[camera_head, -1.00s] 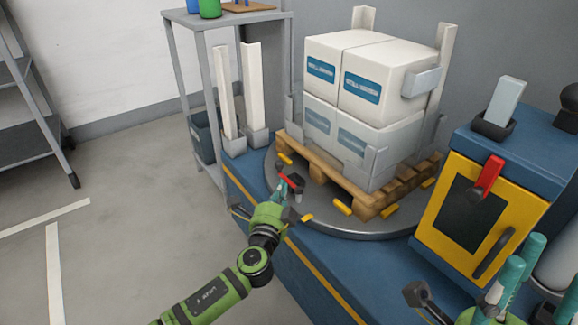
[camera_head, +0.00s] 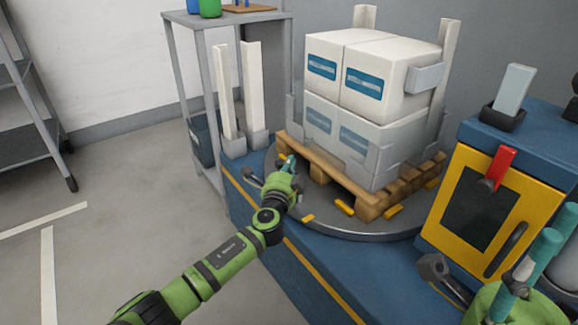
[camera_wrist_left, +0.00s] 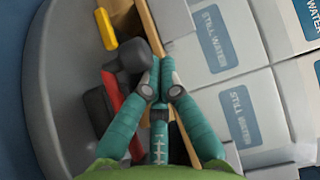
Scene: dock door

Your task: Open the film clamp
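The film clamp, with a red lever (camera_wrist_left: 121,112) and a dark body (camera_wrist_left: 98,108), sits on the grey turntable (camera_head: 365,230) beside the pallet, in the left wrist view. A dark rounded knob (camera_wrist_left: 132,62) is at the lever's upper end. In the head view my left gripper hides the clamp. My left gripper (camera_head: 291,159) has its teal fingertips together (camera_wrist_left: 162,66) just right of the knob. I cannot tell whether they touch it. Nothing shows between them. My right gripper (camera_head: 551,240) is at the lower right, its fingers apart and empty, partly cut off.
Wrapped cartons (camera_head: 350,90) stand on the wooden pallet (camera_head: 375,200), close to my left gripper. Yellow blocks (camera_head: 344,207) lie around the pallet. A yellow-doored cabinet (camera_head: 455,245) with a red handle (camera_head: 500,165) stands right. A grey shelf stand (camera_head: 176,55) is behind left.

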